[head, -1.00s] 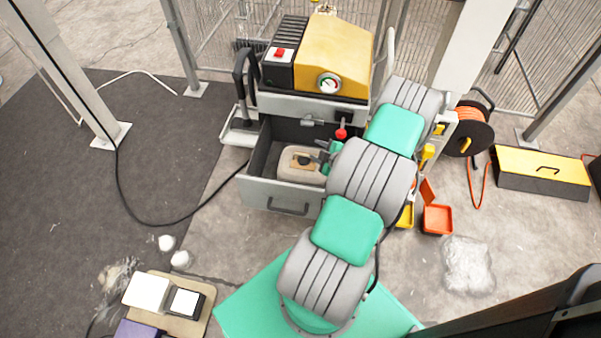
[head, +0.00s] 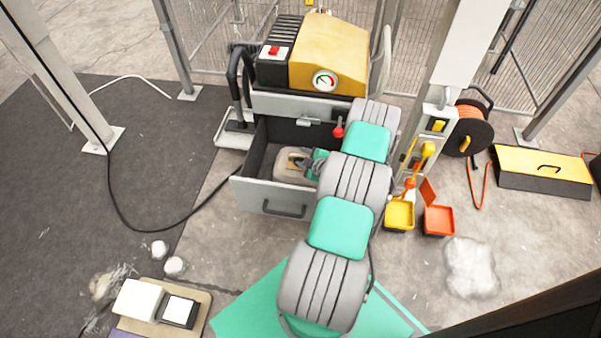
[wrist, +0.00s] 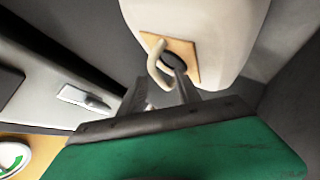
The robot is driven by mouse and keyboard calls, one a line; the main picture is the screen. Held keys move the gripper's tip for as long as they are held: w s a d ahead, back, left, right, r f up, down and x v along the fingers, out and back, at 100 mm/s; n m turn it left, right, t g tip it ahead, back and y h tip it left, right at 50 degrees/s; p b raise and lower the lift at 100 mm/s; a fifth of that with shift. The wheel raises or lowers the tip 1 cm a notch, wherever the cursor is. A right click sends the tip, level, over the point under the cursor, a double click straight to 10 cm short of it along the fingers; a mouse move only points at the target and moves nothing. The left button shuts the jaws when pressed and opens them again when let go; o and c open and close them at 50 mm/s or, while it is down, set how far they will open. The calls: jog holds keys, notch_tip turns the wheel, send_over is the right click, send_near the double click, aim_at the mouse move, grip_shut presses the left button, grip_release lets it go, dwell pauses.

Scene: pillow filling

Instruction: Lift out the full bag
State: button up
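The bag (head: 285,162) is pale beige and lies in the open drawer (head: 285,197) of the machine. In the wrist view the bag (wrist: 215,28) fills the top, with a tan patch (wrist: 187,46) carrying a cream loop handle (wrist: 153,62) and a dark round fitting. My gripper (wrist: 160,90) has its two dark fingers apart, just short of the patch, with the loop's lower end near the space between them. In the head view my gripper (head: 316,164) is inside the drawer at the bag's right side, and my arm hides part of the drawer.
The machine (head: 330,55) has a yellow cover, a gauge and a red switch, above the drawer. Yellow (head: 399,214) and orange (head: 438,220) bins stand right of my arm. A post (head: 440,90) and cable reel (head: 468,130) are beyond. White clumps lie on the floor.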

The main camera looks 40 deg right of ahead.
grip_shut()
dwell(1.2)
jog(key=shift+r, duration=0.15)
